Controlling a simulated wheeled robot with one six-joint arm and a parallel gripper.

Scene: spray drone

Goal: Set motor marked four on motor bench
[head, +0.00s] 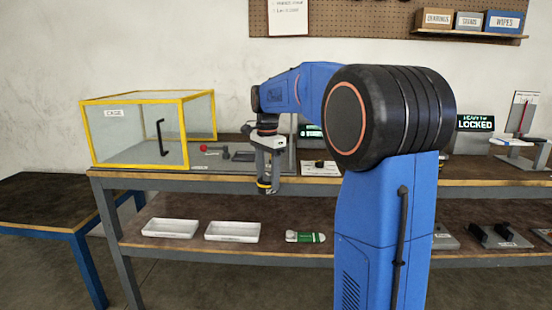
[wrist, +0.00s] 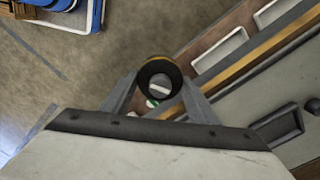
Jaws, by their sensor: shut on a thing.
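My gripper (head: 267,172) hangs pointing down just in front of the workbench's front edge, and is shut on a small round motor (head: 264,187) with a black body and a yellow-gold band. In the wrist view the motor (wrist: 160,73) shows end-on as a dark ring with a gold rim, between the two grey fingers of my gripper (wrist: 158,98). No number on the motor can be read. The long workbench (head: 225,182) has a dark top and a wooden front edge. I cannot tell which spot is the motor bench; part of the top is hidden behind my arm.
A yellow-framed clear cage (head: 183,125) stands on the bench's left end. A red-knobbed lever (head: 204,148) lies right of it. Two white trays (head: 170,228) and a green-white item (head: 306,237) sit on the lower shelf. A "LOCKED" sign (head: 475,123) stands right.

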